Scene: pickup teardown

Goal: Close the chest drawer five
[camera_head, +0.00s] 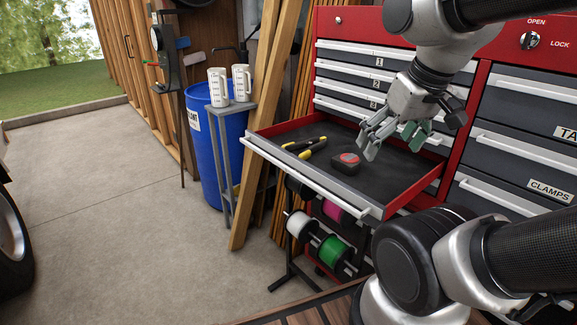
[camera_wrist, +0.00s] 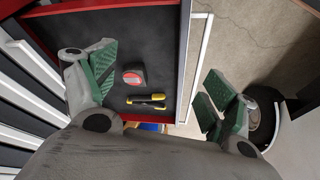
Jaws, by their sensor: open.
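One chest drawer (camera_head: 320,182) is pulled far out of the red tool chest (camera_head: 325,25); its number is not readable. It has red walls, a dark liner and a silver handle strip along its front. Inside lie a red and black tape measure (camera_head: 346,162) and yellow and black pliers (camera_head: 306,146). My gripper (camera_head: 388,138) is open and empty above the drawer's right part. In the wrist view, my gripper (camera_wrist: 158,85) has its green-padded fingers wide apart, one over the drawer and the other beyond its front edge (camera_wrist: 201,60).
Shut drawers labelled 1, 2 and 3 (camera_head: 375,83) sit above the open one. Spools (camera_head: 334,250) hang below it. A small stand with two white jugs (camera_head: 242,82), a blue barrel (camera_head: 205,135) and leaning planks (camera_head: 265,130) are left. The concrete floor (camera_head: 120,200) is clear.

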